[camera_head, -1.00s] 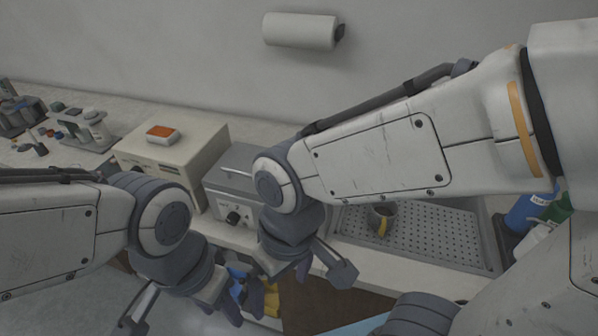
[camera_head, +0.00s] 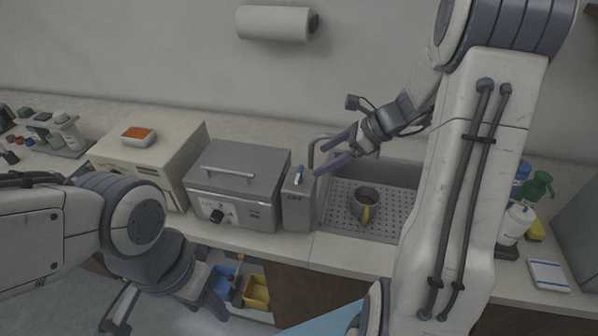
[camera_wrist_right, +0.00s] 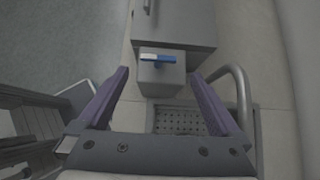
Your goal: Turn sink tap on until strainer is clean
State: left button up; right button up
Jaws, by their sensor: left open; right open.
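A grey box with a blue-and-white lever (camera_head: 299,176) stands at the left edge of the sink. The lever also shows in the right wrist view (camera_wrist_right: 158,58). A curved grey spout (camera_head: 312,152) rises beside it. A dark cup-shaped vessel with a yellow handle (camera_head: 366,206), possibly the strainer, sits in the sink (camera_head: 345,222) on the perforated bottom; its inside is too dark to judge. My right gripper (camera_head: 320,160) is open and empty above the sink, its fingers pointing left toward the lever, apart from it. My left gripper (camera_head: 207,303) is open, low before the counter.
A grey lidded machine with a black knob (camera_head: 237,183) stands left of the lever box. A cream machine (camera_head: 150,165) is further left. Bottles (camera_head: 538,188) stand right of the sink. Blue and yellow bins (camera_head: 256,292) sit below the counter.

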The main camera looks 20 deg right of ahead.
aim_at(300, 173)
jog(key=x, duration=0.9)
jog(key=shift+w+a+f+p, duration=0.1)
jog(key=shift+a+f+p, duration=0.1)
jog(key=shift+a+p, duration=0.15)
jog(key=shift+d, duration=0.1)
